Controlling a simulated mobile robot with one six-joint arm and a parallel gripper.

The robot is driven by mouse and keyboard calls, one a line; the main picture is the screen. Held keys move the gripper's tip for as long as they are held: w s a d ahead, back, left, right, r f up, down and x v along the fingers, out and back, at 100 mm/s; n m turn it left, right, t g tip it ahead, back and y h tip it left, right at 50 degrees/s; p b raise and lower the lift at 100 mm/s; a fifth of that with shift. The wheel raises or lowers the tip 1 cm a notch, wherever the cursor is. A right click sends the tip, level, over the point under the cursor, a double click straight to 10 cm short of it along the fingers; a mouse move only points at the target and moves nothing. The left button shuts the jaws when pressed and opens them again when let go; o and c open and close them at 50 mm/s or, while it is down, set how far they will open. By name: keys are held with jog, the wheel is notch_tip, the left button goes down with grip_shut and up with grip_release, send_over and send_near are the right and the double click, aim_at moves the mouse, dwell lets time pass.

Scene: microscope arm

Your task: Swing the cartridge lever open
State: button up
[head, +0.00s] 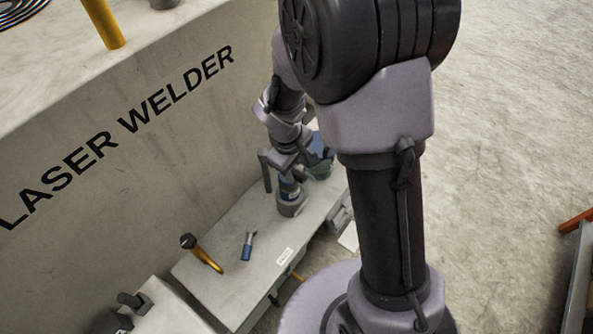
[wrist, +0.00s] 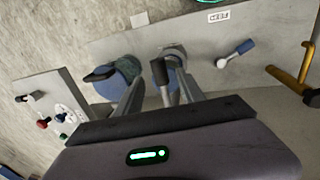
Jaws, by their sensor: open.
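A lever with a dark grip (wrist: 160,73) shows in the wrist view, between the two fingers of my gripper (wrist: 158,82). The fingers are apart, one on each side of it. I cannot tell whether either finger touches it. A round grey fitting (wrist: 173,50) is just behind the lever. In the head view my gripper (head: 288,160) is above a grey, blue-banded cylindrical base (head: 291,206) on the bench. The lever cannot be made out there, as the arm and gripper cover that area.
A blue disc-like part (wrist: 106,86) is left of the fingers. The wall marked LASER WELDER (head: 130,125) rises along the bench's left side.

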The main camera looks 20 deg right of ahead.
aim_at(298, 174)
jog(key=f, duration=0.4)
jog(key=shift+w+d+b, duration=0.25)
jog(key=shift+d+b, duration=0.1)
jog(key=shift+b, duration=0.05)
jog(key=shift+c, duration=0.5)
grip_shut()
dwell(0.5)
